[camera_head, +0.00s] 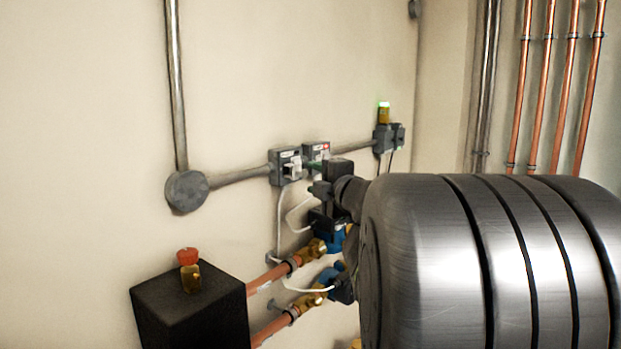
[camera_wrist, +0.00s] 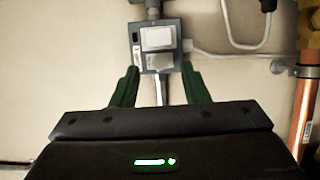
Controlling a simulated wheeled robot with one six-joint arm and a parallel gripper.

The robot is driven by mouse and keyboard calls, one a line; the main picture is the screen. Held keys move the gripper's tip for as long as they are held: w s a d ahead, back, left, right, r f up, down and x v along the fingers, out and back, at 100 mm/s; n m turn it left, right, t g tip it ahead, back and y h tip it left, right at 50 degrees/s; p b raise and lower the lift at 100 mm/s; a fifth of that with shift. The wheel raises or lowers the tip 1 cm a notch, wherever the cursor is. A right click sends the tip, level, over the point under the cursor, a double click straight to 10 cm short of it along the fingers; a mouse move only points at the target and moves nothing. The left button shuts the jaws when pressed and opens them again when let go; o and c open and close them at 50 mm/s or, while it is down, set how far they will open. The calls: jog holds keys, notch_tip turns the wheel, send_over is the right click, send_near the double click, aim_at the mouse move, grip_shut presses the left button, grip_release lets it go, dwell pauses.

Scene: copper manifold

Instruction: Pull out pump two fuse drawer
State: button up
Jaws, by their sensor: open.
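I cannot read which is pump two. My gripper (camera_head: 314,177) is in front of them, its green fingers pointing at the wall. In the wrist view my gripper (camera_wrist: 160,70) is open and empty. One grey box (camera_wrist: 157,45) with a pale front panel shows beyond and between its fingertips. Whether a finger touches it, I cannot tell. The panel's lower part is close to the fingers' level.
Copper pipes with blue-bodied pumps (camera_head: 329,240) run below the boxes. A black block (camera_head: 190,305) with a red-topped brass fitting stands at lower left. A lit beacon (camera_head: 384,112) sits on the right-hand box. White cables (camera_head: 280,225) hang under the fuse boxes.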

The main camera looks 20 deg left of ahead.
aim_at(305, 174)
jog(key=v, duration=1)
jog(key=shift+s+d, duration=0.2)
jog(key=shift+d, duration=0.05)
jog(key=shift+w+a, duration=0.1)
jog(key=shift+a, duration=0.05)
jog(key=x, duration=1.2)
jog(key=shift+w+a, duration=0.2)
jog(key=shift+a, duration=0.05)
jog(key=shift+x, duration=0.8)
jog(key=shift+s+a, duration=0.1)
